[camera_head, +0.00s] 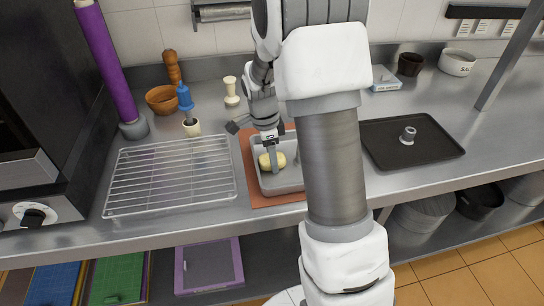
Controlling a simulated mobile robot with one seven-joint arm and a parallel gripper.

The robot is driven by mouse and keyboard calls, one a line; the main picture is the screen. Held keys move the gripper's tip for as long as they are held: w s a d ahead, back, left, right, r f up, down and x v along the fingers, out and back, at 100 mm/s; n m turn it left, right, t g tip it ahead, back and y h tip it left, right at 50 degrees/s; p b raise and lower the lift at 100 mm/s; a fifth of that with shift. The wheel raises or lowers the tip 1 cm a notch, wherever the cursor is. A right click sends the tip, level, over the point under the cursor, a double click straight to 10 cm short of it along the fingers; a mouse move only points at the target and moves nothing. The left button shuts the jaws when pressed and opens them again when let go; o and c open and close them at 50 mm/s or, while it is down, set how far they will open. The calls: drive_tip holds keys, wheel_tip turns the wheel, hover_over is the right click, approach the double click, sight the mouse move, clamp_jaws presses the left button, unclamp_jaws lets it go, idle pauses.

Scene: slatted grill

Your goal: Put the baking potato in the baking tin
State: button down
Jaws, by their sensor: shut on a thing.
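The baking potato (279,161) is pale yellow and shows low inside the baking tin (284,188), a grey rectangular tin. My gripper (274,160) points down into the tin and is shut on the potato. Whether the potato touches the tin's floor cannot be told. The tin stands on an orange-brown mat (249,165). My arm hides the right part of the tin and mat.
A slatted wire rack (170,176) lies left of the tin. A black tray (385,150) with a small grey object (408,135) lies to the right. A wooden bowl (162,100), a blue-handled brush (187,105) and a pale grinder (231,92) stand behind the rack.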

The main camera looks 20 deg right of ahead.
sight(267, 157)
drive_tip(key=shift+c, duration=0.6)
unclamp_jaws()
drive_tip(key=s+a+r+n+t+p, duration=0.1)
drive_tip(key=s+a+r+n, duration=0.1)
drive_tip(key=r, duration=0.7)
drive_tip(key=s+a+r+n+p, duration=0.1)
drive_tip(key=s+a+r+n, duration=0.15)
drive_tip(key=r, duration=0.65)
drive_tip(key=s+a+r+n+t, duration=0.2)
drive_tip(key=s+n, duration=0.6)
drive_tip(key=s+a+r+n+t+y, duration=0.1)
drive_tip(key=s+a+n+t, duration=0.1)
drive_tip(key=s+n, duration=0.5)
drive_tip(key=shift+s+a+r+n+t, duration=0.35)
drive_tip(key=shift+s+a+r+t, duration=0.05)
drive_tip(key=shift+s, duration=0.6)
